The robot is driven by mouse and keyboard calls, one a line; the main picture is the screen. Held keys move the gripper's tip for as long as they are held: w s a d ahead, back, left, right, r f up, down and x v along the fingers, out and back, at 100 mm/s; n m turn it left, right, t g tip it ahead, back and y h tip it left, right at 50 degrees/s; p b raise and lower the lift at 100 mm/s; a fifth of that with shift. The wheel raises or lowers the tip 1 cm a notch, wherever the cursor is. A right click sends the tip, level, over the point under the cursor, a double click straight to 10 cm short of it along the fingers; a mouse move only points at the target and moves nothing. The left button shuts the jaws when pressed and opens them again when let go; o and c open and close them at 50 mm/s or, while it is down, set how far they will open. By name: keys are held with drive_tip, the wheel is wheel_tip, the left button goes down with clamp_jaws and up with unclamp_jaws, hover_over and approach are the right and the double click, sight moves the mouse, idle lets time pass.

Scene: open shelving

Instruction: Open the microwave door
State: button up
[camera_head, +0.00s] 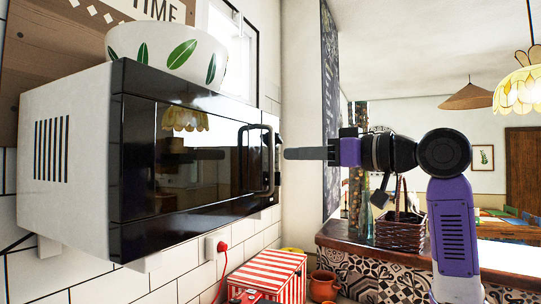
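The microwave (70,160) is white with a black front and is mounted on the tiled wall at the left. Its dark glass door (195,160) appears shut and reflects a lamp. A dark vertical bar handle (270,160) stands out at the right end of the door. My gripper (287,154) is just right of the handle at about its mid height, pointing left toward it. A small gap shows between the fingertips and the handle. The fingers overlap in this side view, so I cannot see their spacing.
A white bowl with green leaves (170,50) stands on the microwave. Below are a red-striped box (270,275) and a red plug (221,246) in a wall socket. A woven basket (413,230) sits on the tiled counter behind my arm. The space before the door looks clear.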

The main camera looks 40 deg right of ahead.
drive_tip(key=p, duration=0.3)
hover_over(271, 185)
drive_tip(key=shift+w+d+f, duration=0.1)
drive_tip(key=shift+w+d, duration=0.15)
drive_tip(key=shift+w, duration=0.05)
clamp_jaws()
idle(1.2)
